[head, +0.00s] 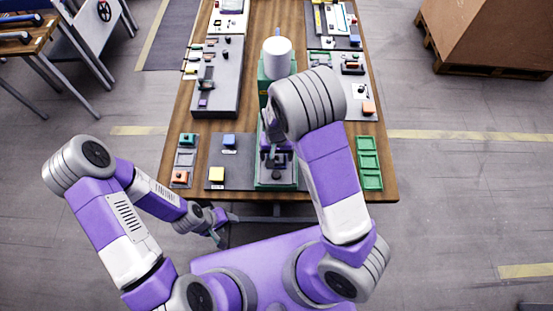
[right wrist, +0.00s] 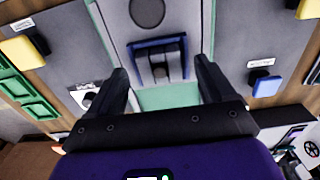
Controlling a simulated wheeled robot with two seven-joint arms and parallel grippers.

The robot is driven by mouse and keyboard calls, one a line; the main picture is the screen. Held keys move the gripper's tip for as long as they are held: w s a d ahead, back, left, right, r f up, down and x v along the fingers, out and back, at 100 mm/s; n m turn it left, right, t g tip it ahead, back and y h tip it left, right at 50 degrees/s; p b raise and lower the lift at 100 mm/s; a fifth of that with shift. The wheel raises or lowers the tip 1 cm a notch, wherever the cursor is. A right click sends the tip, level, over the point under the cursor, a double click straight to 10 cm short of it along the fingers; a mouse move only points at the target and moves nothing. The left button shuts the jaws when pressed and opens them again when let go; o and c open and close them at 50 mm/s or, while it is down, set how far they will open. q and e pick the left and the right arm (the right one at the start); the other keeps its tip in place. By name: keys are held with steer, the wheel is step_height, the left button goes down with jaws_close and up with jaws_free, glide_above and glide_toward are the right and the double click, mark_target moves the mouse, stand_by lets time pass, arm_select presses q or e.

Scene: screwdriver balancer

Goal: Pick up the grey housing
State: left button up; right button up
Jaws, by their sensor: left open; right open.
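A small dark grey piece, which looks like the grey housing (right wrist: 159,70), sits in a blue bracket (right wrist: 156,43) on the central station in the right wrist view. It lies ahead of and between the fingers of my right gripper (right wrist: 163,76), which is open and empty. In the head view my right gripper (head: 272,148) is over the front part of the green and grey central station (head: 276,183), and my forearm partly hides it. My left gripper (head: 217,228) is open and empty, off the front edge of the table. I cannot tell whether the right fingers touch anything.
A white cylinder (head: 277,53) stands on the station's far end. A green tray (head: 369,163) lies at the table's right edge. Yellow (head: 217,174) and blue (head: 229,140) blocks stand left of the station. A long grey fixture (head: 218,80) lies farther back left.

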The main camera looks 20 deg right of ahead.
steer(key=c, duration=1.2)
steer(key=shift+o, duration=0.2)
steer(key=shift+r, duration=0.15)
